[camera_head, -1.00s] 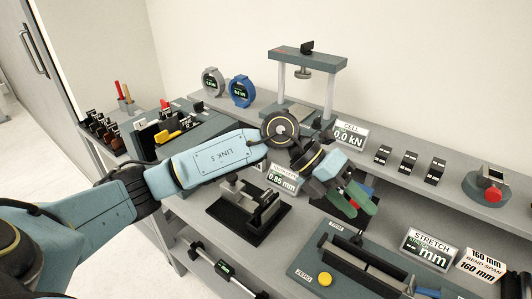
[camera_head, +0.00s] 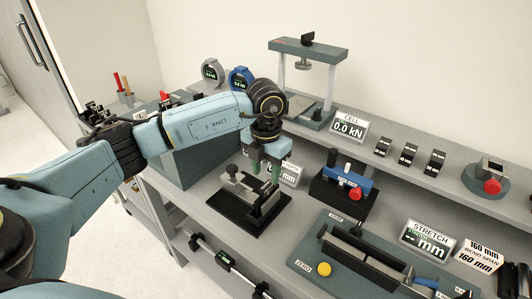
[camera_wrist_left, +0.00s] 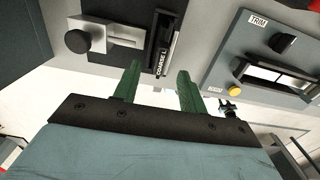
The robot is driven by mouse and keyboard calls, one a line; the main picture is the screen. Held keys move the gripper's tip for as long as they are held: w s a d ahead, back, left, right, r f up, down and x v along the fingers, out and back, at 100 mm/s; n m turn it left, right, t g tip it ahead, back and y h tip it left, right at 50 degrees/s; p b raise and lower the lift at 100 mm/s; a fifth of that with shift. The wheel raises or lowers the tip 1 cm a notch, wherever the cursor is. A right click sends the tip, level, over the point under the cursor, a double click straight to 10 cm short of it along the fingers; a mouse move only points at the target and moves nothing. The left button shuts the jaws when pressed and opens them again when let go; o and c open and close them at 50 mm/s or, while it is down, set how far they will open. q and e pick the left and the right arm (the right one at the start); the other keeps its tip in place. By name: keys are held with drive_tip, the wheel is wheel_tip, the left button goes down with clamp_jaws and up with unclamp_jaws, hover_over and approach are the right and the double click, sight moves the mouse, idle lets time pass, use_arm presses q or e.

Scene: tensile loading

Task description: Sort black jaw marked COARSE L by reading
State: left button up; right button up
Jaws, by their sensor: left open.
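The black jaw marked COARSE L (camera_wrist_left: 163,58) sits in a black fixture (camera_wrist_left: 128,65), its lettering readable in the left wrist view. In the head view the fixture (camera_head: 226,203) stands on the bench with a grey block and slide, and the jaw (camera_head: 266,203) is at its right side. My left gripper (camera_head: 265,174) points down over the fixture. Its green fingers (camera_wrist_left: 159,72) are open and empty, with the jaw appearing between their tips in the wrist view. Whether they touch it I cannot tell. My right gripper is not in view.
A blue device with a red knob (camera_head: 343,181) stands right of the fixture. A grey panel with a yellow button (camera_head: 324,269) lies in front.

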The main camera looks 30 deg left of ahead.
sight(266, 184)
use_arm(q)
wheel_tip(266, 184, down, 6)
drive_tip(key=shift+r, duration=0.1)
idle(0.4)
clamp_jaws()
idle(1.5)
unclamp_jaws()
drive_tip(key=shift+r, duration=0.15)
wheel_tip(266, 184, up, 12)
idle(0.4)
